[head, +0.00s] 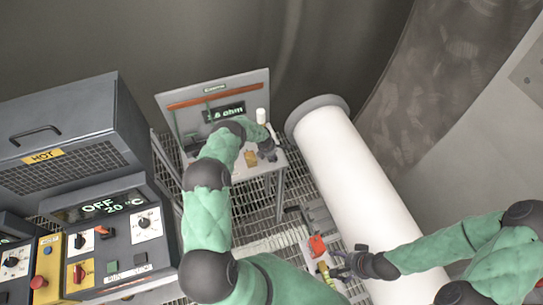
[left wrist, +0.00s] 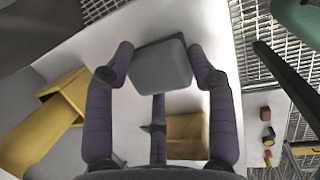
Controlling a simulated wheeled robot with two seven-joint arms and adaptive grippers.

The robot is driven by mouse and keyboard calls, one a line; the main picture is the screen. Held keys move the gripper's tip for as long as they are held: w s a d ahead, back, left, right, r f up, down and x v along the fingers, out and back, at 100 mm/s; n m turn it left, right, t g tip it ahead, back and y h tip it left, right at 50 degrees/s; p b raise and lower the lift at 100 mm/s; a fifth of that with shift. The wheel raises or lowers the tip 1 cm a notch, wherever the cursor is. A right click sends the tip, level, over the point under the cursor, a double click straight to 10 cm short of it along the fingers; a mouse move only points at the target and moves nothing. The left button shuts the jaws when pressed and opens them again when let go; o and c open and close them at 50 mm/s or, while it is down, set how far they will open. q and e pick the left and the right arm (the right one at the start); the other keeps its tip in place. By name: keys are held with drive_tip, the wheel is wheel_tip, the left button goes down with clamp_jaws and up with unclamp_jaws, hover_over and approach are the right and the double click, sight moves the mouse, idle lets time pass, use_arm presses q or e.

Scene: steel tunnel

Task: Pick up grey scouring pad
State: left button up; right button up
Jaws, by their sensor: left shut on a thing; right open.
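The grey scouring pad (left wrist: 161,78) shows in the left wrist view as a grey block with a dark green edge. My left gripper (head: 267,152) is over the small white table in the head view. In the left wrist view its purple fingers are shut on the pad, one on each side. I cannot make out the pad in the head view, nor tell whether it is clear of the table top. My right gripper (head: 342,268) is open at the lower right, beside a small stand holding a red item (head: 317,246) and a yellow item (head: 325,271).
A tan block (left wrist: 188,133) and a yellow angled piece (left wrist: 58,112) are on the white surface near the pad. A white cylinder (head: 261,116) stands by the panel (head: 205,95). A large white pipe (head: 365,190) runs along the right. Control boxes (head: 110,235) fill the left.

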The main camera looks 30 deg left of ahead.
use_arm(q)
drive_tip(key=shift+r, duration=0.1)
drive_tip(key=shift+r, duration=0.25)
drive_tip(key=p+v, duration=0.1)
drive_tip(key=v, duration=0.2)
drive_tip(key=shift+w+d+p, duration=0.1)
drive_tip(key=shift+w+p, duration=0.1)
drive_tip(key=shift+p, duration=0.2)
drive_tip(key=s+d+r, duration=0.2)
drive_tip(key=s+r, duration=0.2)
drive_tip(key=s, duration=0.2)
drive_tip(key=s+d+r, duration=0.2)
drive_tip(key=s+r, duration=0.3)
drive_tip(key=s, duration=0.1)
drive_tip(key=shift+s+d+r, duration=0.15)
drive_tip(key=shift+s+d, duration=0.15)
drive_tip(key=shift+s, duration=0.1)
